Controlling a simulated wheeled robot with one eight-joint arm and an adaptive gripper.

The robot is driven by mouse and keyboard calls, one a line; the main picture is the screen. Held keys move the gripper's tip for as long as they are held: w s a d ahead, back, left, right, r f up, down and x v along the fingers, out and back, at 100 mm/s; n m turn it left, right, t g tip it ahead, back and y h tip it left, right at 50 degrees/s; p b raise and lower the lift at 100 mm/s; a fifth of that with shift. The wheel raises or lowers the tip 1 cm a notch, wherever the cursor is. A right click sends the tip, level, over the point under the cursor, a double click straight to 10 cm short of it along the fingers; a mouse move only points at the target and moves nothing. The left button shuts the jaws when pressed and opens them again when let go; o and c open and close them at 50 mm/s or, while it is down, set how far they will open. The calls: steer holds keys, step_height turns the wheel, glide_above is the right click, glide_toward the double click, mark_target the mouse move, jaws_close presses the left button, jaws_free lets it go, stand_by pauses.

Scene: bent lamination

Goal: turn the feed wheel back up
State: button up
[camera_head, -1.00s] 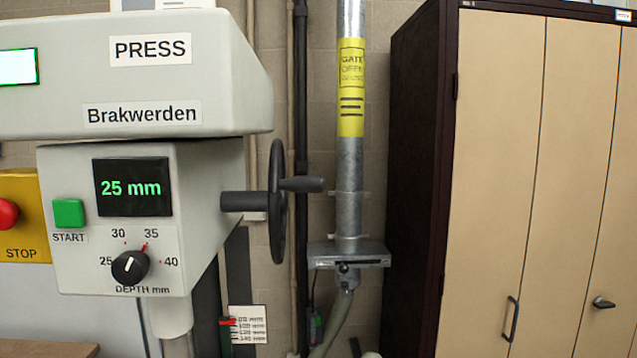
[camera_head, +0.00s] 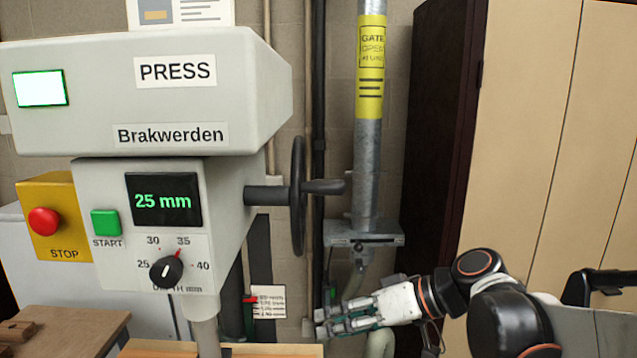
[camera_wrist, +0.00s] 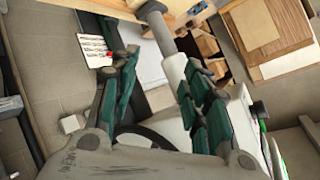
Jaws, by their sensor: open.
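The feed wheel (camera_head: 298,200) is a dark handwheel, seen nearly edge-on at the right side of the press head. Its handle (camera_head: 324,186) points right. A dark curved rim, probably the feed wheel (camera_wrist: 150,134), shows low in the wrist view between the finger bases. The press display (camera_head: 163,200) reads 25 mm. My gripper (camera_head: 322,322) is open and empty, below and slightly right of the wheel, apart from it in the head view. In the wrist view my gripper (camera_wrist: 160,65) has its green-padded fingers spread.
A depth knob (camera_head: 167,270), a green START button (camera_head: 106,223) and a red STOP button (camera_head: 44,221) are on the left. A vertical pipe with a slide gate (camera_head: 364,237) stands right of the wheel. A tall cabinet (camera_head: 520,130) fills the right. A card (camera_head: 269,302) hangs below.

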steer(key=w+d+r+n+y+p, duration=0.35)
steer(key=w+r+y, duration=0.3)
steer(key=r, duration=0.45)
steer(key=n+g+y+p, duration=0.2)
steer(key=n+y+p, duration=0.25)
steer(key=n, duration=0.25)
glide_toward(328, 188)
steer(key=shift+m+y, duration=0.25)
steer(key=shift+y, duration=0.05)
steer(key=x, duration=0.3)
steer(key=w+x, duration=0.1)
steer(key=x, duration=0.2)
steer(key=f+x, duration=0.1)
steer(key=x, duration=0.3)
steer(key=shift+w+a, duration=0.1)
steer(key=shift+w, duration=0.1)
jaws_close()
